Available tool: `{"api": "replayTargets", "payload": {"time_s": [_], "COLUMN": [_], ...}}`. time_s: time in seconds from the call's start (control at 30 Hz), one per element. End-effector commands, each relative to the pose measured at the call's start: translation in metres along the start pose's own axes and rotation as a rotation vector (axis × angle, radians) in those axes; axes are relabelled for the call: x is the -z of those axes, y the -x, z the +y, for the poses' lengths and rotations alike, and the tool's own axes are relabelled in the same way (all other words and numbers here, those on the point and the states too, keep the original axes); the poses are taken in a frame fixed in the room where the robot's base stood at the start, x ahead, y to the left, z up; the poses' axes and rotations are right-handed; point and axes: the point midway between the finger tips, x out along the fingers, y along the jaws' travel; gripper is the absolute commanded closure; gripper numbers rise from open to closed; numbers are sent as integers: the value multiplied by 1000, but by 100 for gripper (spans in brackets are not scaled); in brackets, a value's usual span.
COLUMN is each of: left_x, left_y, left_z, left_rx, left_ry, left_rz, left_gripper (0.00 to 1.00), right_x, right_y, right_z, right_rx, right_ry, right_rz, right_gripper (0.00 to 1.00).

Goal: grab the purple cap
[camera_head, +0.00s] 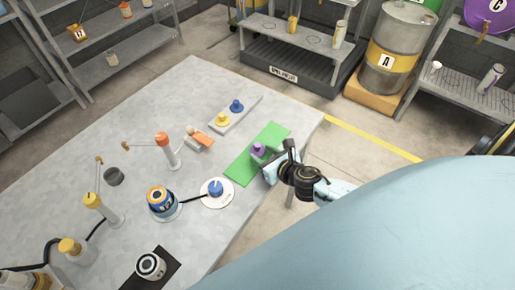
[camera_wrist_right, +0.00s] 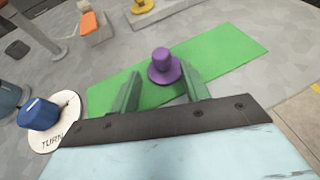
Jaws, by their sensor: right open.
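The purple cap (camera_head: 258,149) stands upright on a green mat (camera_head: 243,172) near the right edge of the grey table. In the right wrist view the purple cap (camera_wrist_right: 164,66) stands on the green mat (camera_wrist_right: 222,50), just beyond and between the two fingertips. My right gripper (camera_head: 265,160) reaches in from the right over the mat's edge, close to the cap. In the wrist view its fingers (camera_wrist_right: 161,88) are apart with nothing clearly held between them. My left gripper is not in view.
A grey tray (camera_head: 243,116) with a yellow cap (camera_head: 222,119) and a blue cap (camera_head: 237,106) lies behind the mat. A blue knob (camera_head: 216,188) on a round white plate is to the left. Several pump bottles, including an orange-topped one (camera_head: 168,150), stand farther left.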

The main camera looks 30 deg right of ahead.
Motion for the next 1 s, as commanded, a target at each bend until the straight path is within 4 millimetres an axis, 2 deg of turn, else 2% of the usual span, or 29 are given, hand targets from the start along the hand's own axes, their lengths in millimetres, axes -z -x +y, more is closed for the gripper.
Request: {"api": "replayTargets", "payload": {"time_s": [0.13,0.3,0.57,0.67,0.93,1.0], "left_x": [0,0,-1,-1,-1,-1], "left_y": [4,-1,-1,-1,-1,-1], "left_z": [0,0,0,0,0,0], "left_rx": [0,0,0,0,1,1], "left_ry": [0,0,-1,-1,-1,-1], "left_rz": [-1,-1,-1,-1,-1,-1], "left_gripper": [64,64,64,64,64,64], "right_x": [-13,-10,-10,-10,-10,-10], "right_y": [-22,-40,-42,-42,-42,-42], "right_z": [-5,-5,-5,-5,-5,-5], "right_rx": [0,0,0,0,0,0], "right_ry": [-1,-1,-1,-1,-1,-1], "right_rz": [-4,-2,-2,-2,-1,-1], "right_gripper": [54,54,54,64,100,100]}}
